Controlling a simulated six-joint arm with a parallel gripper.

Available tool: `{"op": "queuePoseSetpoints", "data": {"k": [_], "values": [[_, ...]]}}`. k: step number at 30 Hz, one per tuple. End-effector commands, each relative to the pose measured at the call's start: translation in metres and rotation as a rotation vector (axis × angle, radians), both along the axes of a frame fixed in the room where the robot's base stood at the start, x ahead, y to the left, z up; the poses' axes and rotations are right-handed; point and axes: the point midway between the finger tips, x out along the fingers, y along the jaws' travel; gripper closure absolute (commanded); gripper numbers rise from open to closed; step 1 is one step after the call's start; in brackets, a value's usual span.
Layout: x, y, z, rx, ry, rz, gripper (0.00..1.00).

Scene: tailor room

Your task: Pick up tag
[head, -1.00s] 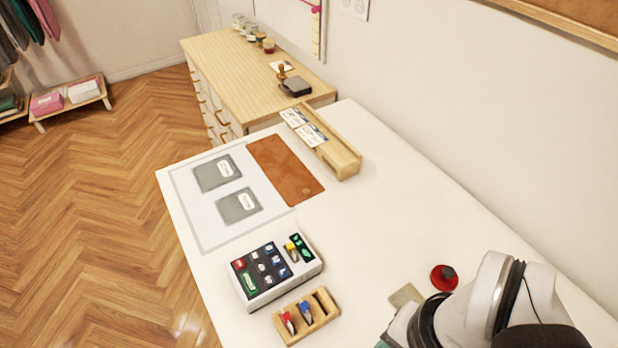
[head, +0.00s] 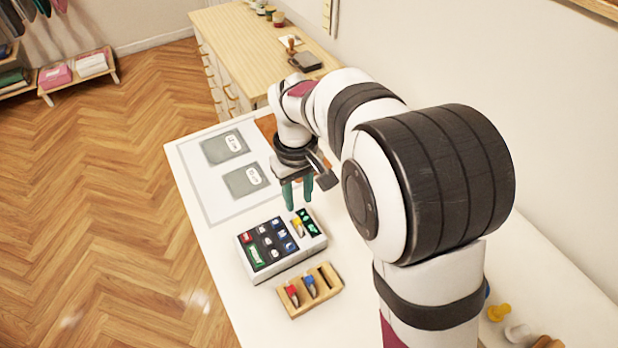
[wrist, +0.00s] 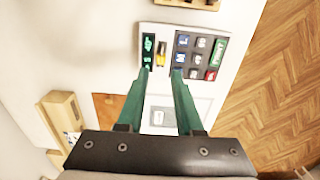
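My gripper (head: 299,198) is open and empty, its two green fingers pointing down above the table at the back edge of a sorting box (head: 261,272). In the wrist view my gripper (wrist: 162,72) has a clear gap between its tips. The box holds small dark, red, blue and green tag-like pieces. A yellow clip-like piece (wrist: 161,53) lies just past the gap, beside a compartment of green-marked pieces (wrist: 148,51). Two grey squares (head: 224,147) with white labels lie on a pale mat (head: 190,175). I cannot tell which piece is the tag.
A wooden holder (head: 323,296) with red and blue pieces stands in front of the box. A wooden rack (wrist: 62,112) shows in the wrist view. A wooden dresser (head: 240,45) stands behind the table. Yellow and white knobs (head: 498,312) stand at the lower right.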

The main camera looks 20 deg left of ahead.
Motion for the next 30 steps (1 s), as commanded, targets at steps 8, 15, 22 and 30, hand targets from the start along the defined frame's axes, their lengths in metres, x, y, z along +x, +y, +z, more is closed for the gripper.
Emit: {"op": "queuePoseSetpoints", "data": {"k": [8,15,22,30], "values": [[0.0,0.002,-0.047,0.0,0.001,-0.003,0.65],[0.003,0.007,-0.088,0.001,0.0,-0.005,0.65],[0.003,0.007,-0.09,0.003,-0.001,-0.005,0.65],[0.003,0.007,-0.09,0.003,-0.001,-0.005,1.0]]}}
